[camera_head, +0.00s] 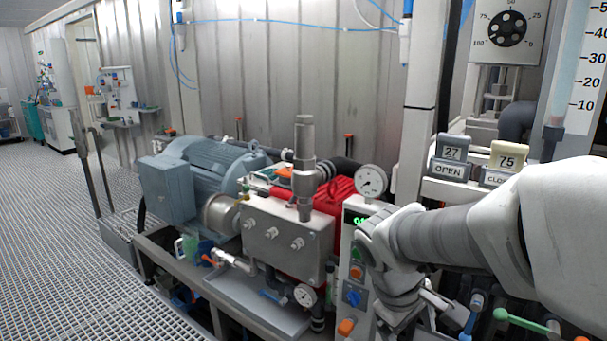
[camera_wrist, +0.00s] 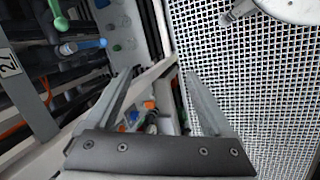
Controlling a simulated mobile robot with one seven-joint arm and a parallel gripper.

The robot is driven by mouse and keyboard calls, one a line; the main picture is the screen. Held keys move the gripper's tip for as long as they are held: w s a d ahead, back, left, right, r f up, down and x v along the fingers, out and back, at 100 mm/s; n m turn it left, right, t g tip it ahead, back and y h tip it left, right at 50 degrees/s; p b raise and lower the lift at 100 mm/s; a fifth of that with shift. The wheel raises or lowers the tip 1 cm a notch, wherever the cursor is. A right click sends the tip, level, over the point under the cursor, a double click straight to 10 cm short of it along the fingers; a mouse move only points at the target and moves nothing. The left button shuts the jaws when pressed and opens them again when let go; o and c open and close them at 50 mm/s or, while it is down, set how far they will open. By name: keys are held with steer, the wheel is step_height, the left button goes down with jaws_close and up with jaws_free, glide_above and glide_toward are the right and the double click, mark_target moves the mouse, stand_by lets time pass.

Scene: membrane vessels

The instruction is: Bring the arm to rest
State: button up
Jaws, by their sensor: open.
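My gripper (camera_wrist: 160,95) shows in the wrist view with its two fingers spread apart. Nothing is between the fingers; beyond them are a frame rail and the grating floor. In the head view my arm reaches in from the right edge, in front of the control panel. The gripper's fingers cannot be made out there.
A pump skid with a blue-grey motor (camera_head: 205,180) and a steel block (camera_head: 285,240) stands left of my arm. A pressure gauge (camera_head: 371,182) and a control panel (camera_head: 354,270) are close to it. Handles, one blue (camera_wrist: 88,45), lie left in the wrist view. The grating floor (camera_head: 60,240) is clear.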

steer(key=s+a+r+m+t+y, duration=0.4)
steer(key=s+r+m, duration=0.3)
steer(key=s, duration=0.3)
step_height(320, 180, up, 15)
steer(key=p, duration=1.5)
steer(key=shift+d, duration=0.25)
steer(key=shift+s, duration=0.15)
